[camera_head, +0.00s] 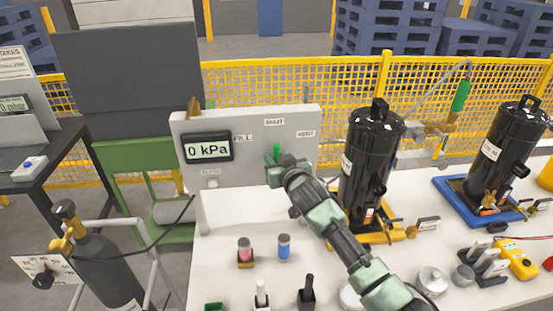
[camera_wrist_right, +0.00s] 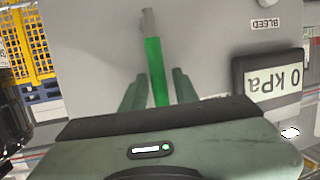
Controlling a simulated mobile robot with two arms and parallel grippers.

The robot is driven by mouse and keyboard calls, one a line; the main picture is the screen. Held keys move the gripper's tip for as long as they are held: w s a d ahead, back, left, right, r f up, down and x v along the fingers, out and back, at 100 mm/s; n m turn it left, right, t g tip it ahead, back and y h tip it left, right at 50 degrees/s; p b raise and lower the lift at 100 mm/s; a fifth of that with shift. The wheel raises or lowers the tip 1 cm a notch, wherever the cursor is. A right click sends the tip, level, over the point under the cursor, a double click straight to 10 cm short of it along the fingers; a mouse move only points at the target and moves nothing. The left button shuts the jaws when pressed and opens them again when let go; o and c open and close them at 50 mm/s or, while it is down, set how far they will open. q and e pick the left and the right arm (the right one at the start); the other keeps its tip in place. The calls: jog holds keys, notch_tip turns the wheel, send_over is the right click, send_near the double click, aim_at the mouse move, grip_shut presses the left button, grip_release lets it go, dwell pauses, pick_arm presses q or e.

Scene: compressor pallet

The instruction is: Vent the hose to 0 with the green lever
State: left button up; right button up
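The green lever (camera_head: 277,152) is on the grey gauge panel (camera_head: 240,122), below the SHUT label and between the FILL and VENT labels. It points up toward SHUT. The display (camera_head: 208,148) reads 0 kPa. My right gripper (camera_head: 283,162) is at the lever and hides its lower part in the head view. In the right wrist view, the picture is upside down and the lever (camera_wrist_right: 155,70) stands between the two fingers (camera_wrist_right: 158,92), with narrow gaps on both sides. The fingers look open around it. My left gripper is not in view.
A black compressor (camera_head: 368,165) on a yellow base stands right of my right arm; another (camera_head: 492,160) sits on a blue base. Pink and blue small bottles (camera_head: 284,248) stand on the white table (camera_head: 220,285). A dark gas cylinder (camera_head: 100,268) is at the left.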

dwell(0.3)
jog(key=b+v, duration=0.1)
jog(key=v, duration=0.7)
jog(key=shift+w, duration=0.1)
